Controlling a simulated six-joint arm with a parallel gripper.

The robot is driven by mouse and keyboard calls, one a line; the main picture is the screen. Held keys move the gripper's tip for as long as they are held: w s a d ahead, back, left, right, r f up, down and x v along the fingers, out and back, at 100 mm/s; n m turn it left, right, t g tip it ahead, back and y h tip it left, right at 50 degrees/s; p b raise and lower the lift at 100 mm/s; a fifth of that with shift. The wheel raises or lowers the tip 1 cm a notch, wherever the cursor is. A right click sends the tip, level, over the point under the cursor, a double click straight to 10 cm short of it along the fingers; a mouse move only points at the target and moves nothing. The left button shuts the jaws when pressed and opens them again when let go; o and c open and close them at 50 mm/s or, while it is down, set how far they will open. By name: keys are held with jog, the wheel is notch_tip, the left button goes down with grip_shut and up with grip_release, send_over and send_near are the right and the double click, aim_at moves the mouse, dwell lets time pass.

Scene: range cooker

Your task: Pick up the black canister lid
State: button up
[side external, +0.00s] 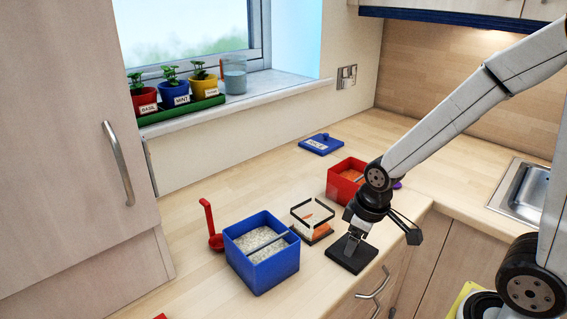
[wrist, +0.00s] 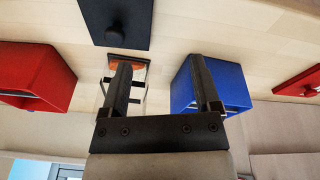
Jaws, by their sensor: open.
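The black canister lid (side external: 346,258) lies flat near the counter's front edge, right of the clear canister. In the wrist view the lid (wrist: 97,15), with its round knob (wrist: 114,35), is at the top, beyond my fingertips. My gripper (side external: 362,228) is just above the lid in the side view and partly covers it. In the wrist view my gripper (wrist: 160,62) has its fingers apart with nothing between them; the knob is left of the gap's middle. The clear canister (side external: 312,222) has a black frame and orange contents, and shows partly behind a finger.
A blue canister (side external: 262,274) and a red canister (side external: 344,178) stand on either side of the clear one. A red ladle (side external: 213,237) is left of the blue canister. A blue lid (side external: 321,145) lies farther back. A red lid (wrist: 300,82) shows at the wrist view's right.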

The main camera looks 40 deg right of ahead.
jog(key=w+d+n, duration=0.1)
jog(key=d+n, duration=0.1)
jog(key=n, duration=0.3)
jog(key=w+d+n+g, duration=0.1)
jog(key=d+n, duration=0.1)
jog(key=n, duration=0.3)
jog(key=w+d+n+g, duration=0.1)
jog(key=d+n, duration=0.1)
jog(key=n, duration=0.3)
jog(key=shift+w, duration=0.4)
jog(key=shift+f, duration=1.35)
jog(key=shift+f, duration=2.55)
grip_shut()
